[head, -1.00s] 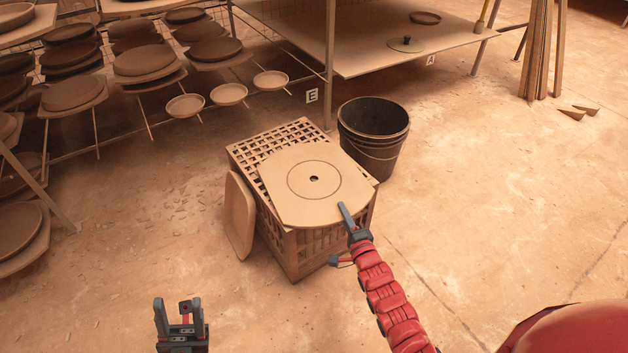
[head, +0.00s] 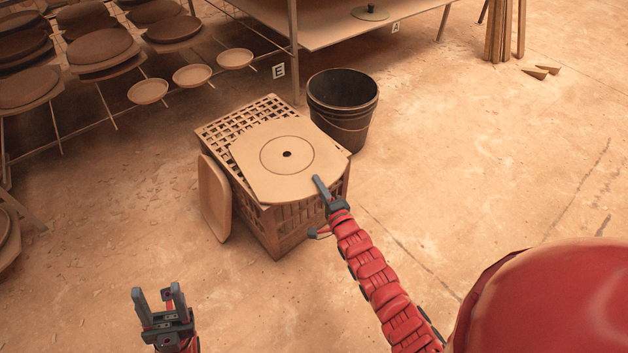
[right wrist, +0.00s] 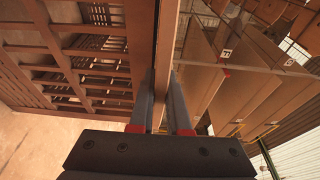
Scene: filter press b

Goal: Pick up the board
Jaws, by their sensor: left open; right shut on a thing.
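The board (head: 270,180) is a pale, flat slab with rounded corners, a ring line and a dark centre hole. It lies on top of a brown lattice crate (head: 280,236), near its front right. My right gripper (head: 320,184) is shut on the board's front right edge, with one finger showing above it. In the right wrist view the board's edge (right wrist: 166,60) runs between the two fingers (right wrist: 160,105), with the crate's lattice to its left. My left gripper (head: 157,296) is open and empty, low at the left, apart from the board and crate.
A pale tray (head: 215,198) leans on the crate's left side. Racks with several round discs (head: 92,46) fill the upper left. A low table (head: 340,28) is at the back.

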